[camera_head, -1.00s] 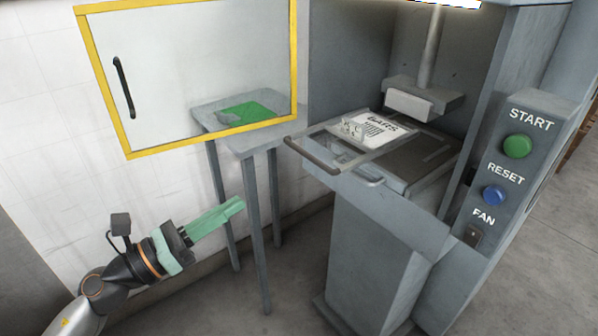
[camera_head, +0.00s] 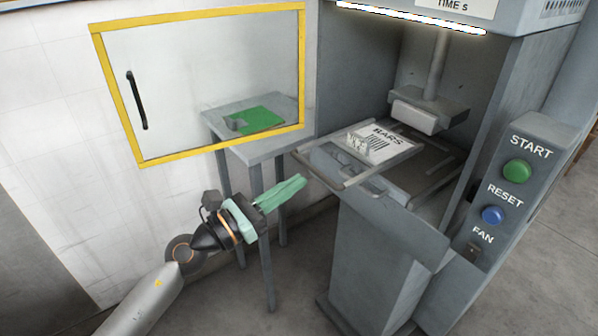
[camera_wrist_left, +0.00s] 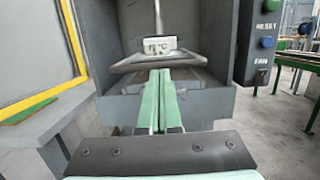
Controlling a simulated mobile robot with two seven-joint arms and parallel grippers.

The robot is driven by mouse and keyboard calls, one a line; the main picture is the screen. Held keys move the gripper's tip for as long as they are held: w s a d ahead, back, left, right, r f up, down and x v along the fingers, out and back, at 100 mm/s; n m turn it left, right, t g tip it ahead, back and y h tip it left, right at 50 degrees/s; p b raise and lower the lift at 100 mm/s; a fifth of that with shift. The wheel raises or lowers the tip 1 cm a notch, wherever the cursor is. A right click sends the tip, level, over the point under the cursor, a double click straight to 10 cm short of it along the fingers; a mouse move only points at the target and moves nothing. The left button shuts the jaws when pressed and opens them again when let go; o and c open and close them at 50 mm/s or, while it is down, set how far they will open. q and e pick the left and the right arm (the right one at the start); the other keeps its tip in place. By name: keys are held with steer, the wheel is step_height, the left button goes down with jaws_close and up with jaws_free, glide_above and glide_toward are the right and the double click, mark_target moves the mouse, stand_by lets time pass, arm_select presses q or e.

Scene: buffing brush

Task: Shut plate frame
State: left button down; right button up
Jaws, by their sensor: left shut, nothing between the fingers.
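The plate frame (camera_head: 323,183) is a grey metal frame at the front of the machine's bed, with a white plate marked BARS (camera_head: 380,143) on its back part. It juts out from the machine opening toward the left. In the left wrist view the frame (camera_wrist_left: 150,63) lies straight ahead, just beyond the fingertips. My left gripper (camera_head: 302,180) has green fingers pressed together, with nothing between them. Its tips are close to the frame's front left corner; I cannot tell whether they touch. My right gripper is not in view.
A yellow-edged clear door (camera_head: 220,85) stands open at the left. Behind it a grey side table (camera_head: 262,148) holds a green mat. The control panel (camera_head: 505,195) with START and RESET buttons is at the right. A press head (camera_head: 428,112) hangs above the bed.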

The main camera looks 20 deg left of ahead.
arm_select(q)
steer(key=shift+x, duration=0.95)
glide_toward(353, 153)
steer(key=x, duration=0.5)
steer(key=shift+a, duration=0.1)
